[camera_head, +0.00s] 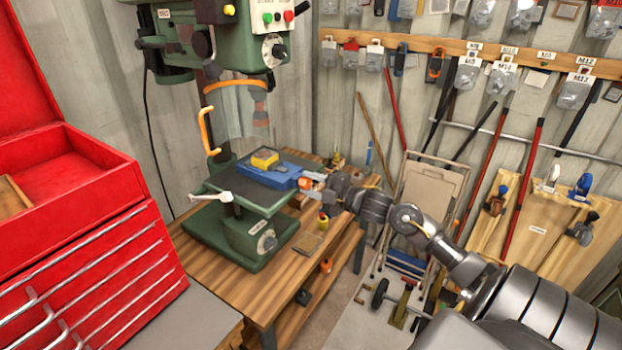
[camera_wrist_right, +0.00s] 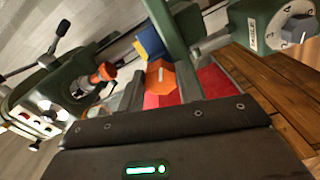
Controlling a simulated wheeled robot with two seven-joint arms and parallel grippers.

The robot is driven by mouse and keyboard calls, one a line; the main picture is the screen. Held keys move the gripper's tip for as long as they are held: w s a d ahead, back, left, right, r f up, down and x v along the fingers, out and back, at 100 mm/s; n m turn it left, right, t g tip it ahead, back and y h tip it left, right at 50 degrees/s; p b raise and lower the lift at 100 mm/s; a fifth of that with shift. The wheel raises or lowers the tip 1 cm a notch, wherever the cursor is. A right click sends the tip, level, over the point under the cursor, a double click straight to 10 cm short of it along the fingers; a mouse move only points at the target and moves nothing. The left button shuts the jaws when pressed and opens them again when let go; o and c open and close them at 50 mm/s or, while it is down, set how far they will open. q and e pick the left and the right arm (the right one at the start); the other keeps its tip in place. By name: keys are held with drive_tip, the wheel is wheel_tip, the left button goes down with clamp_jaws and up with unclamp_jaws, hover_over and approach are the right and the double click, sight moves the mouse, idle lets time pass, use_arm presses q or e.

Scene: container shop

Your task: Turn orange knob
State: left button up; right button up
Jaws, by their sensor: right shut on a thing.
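The orange knob (camera_head: 305,184) is at the right end of the blue vise (camera_head: 268,175) on the green drill press table. In the right wrist view the orange knob (camera_wrist_right: 161,78) sits between my two fingers, with a pale mark on its face. My right gripper (camera_head: 314,182) reaches in from the right and is shut on the knob; its fingers (camera_wrist_right: 160,88) flank it in the wrist view. A yellow block (camera_head: 265,157) sits on the vise. My left gripper is not in view.
The green drill press (camera_head: 220,130) stands on a wooden workbench (camera_head: 300,265). A red tool chest (camera_head: 85,215) is at the left. A yellow guard handle (camera_head: 206,132) and a white-tipped lever (camera_head: 211,197) stick out from the press. Tools hang on the right wall.

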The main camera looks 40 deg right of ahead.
drive_tip(key=m+p, duration=0.2)
drive_tip(key=m, duration=0.2)
drive_tip(key=shift+r+p, duration=0.15)
drive_tip(key=shift+p, duration=0.2)
drive_tip(key=shift+m+p, duration=0.55)
drive_tip(key=shift+m, duration=0.35)
drive_tip(key=o, duration=1)
drive_tip(key=shift+f, duration=0.2)
drive_tip(key=shift+s, duration=0.1)
